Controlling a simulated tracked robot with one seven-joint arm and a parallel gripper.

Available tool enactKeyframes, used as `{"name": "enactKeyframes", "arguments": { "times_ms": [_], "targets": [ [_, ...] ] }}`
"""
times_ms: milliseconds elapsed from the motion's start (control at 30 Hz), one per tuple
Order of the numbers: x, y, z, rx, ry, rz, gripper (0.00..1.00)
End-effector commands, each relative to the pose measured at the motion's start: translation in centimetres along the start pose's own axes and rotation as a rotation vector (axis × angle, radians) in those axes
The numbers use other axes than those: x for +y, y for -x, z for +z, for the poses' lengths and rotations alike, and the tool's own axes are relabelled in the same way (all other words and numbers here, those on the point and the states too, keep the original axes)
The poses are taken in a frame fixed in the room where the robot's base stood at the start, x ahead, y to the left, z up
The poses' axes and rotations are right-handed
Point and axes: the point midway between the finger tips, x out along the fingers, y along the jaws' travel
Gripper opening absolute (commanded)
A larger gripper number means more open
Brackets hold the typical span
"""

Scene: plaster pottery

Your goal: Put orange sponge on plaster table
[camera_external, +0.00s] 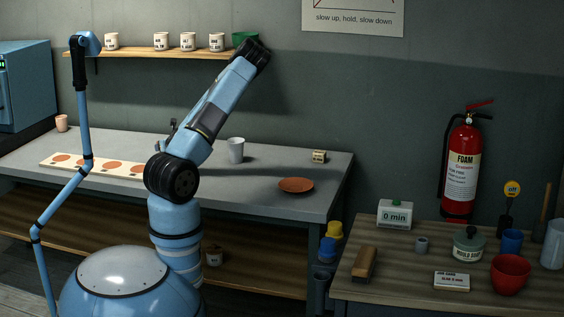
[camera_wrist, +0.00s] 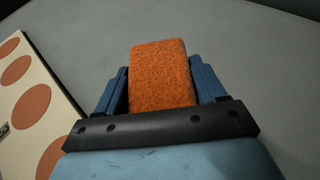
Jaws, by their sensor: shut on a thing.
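An orange sponge (camera_wrist: 163,85) is held between the two blue fingers of my gripper (camera_wrist: 158,66) in the wrist view. Its far end sticks out past the fingers. The grey plaster table (camera_wrist: 245,65) lies beneath it. I cannot tell whether the sponge touches the surface. In the external view the plaster table (camera_external: 255,170) stands along the wall. There my arm reaches over it, and the gripper and sponge are hidden behind the arm.
A pale board with terracotta discs (camera_wrist: 32,104) lies left of my gripper; this board (camera_external: 48,164) shows on the table's left. A shelf (camera_external: 140,53) holds cups above.

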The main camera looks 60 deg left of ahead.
Motion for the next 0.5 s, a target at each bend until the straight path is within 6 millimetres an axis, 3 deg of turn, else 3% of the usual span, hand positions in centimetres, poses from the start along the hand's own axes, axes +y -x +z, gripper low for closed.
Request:
{"name": "enactKeyframes", "arguments": {
  "times_ms": [267, 500],
  "targets": [
    [0.1, -1.2, -2.9, 0.001, -0.001, 0.002, 0.41],
    [0.0, -1.2, -3.0, 0.000, 0.000, 0.001, 0.41]
  ]
}}
